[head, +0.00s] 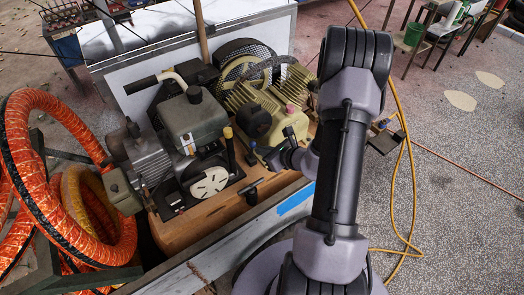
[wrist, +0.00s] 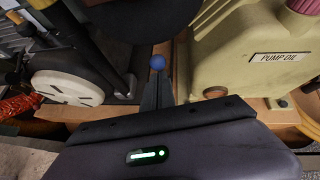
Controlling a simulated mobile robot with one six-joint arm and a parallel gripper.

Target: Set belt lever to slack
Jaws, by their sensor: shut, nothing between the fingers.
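A lever with a round blue knob (wrist: 157,62) shows in the wrist view, just beyond my fingertips; it is probably the belt lever. In the head view a small blue spot (head: 252,146) shows left of my gripper, likely the same knob. My gripper (wrist: 158,82) is shut with nothing between the fingers. Its tips are at or very near the knob; I cannot tell whether they touch. In the head view my gripper (head: 268,157) is low between the engine and the pump. The lever's shaft and any slack marking are hidden.
The grey engine (head: 195,118) with a white round cover (head: 209,182) stands left. The cream pump body (wrist: 235,50), labelled "PUMP OIL", is close on the right. A yellow-topped lever (head: 228,133) and a black handle (head: 252,192) stand nearby. An orange hose (head: 45,105) lies far left.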

